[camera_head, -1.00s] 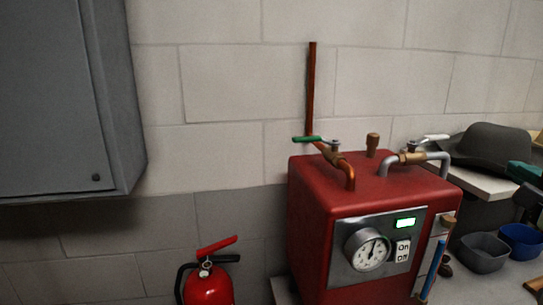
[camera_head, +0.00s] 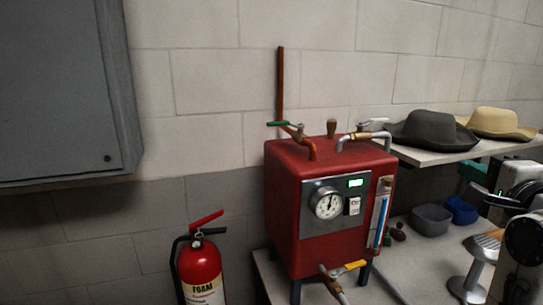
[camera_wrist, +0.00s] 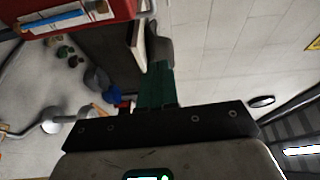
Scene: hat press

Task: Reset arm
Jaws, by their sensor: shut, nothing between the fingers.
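My gripper (camera_head: 470,171) is at the right of the head view, just below the shelf with the hats. Its teal fingers point left, away from my dark and white arm. In the wrist view my gripper (camera_wrist: 158,72) shows as teal fingers together in front of a black bar with bolts. The fingers are shut and I see nothing held between them. Part of the arm is cut off by the right edge of the head view.
A red boiler (camera_head: 285,200) with gauge and pipes stands left of my gripper. A grey hat (camera_head: 425,128) and a tan hat (camera_head: 497,122) lie on the shelf (camera_head: 440,156). Below are a grey bowl (camera_head: 431,220), a blue bowl (camera_head: 461,209) and a metal stand (camera_head: 470,285). A fire extinguisher (camera_head: 201,270) is at left.

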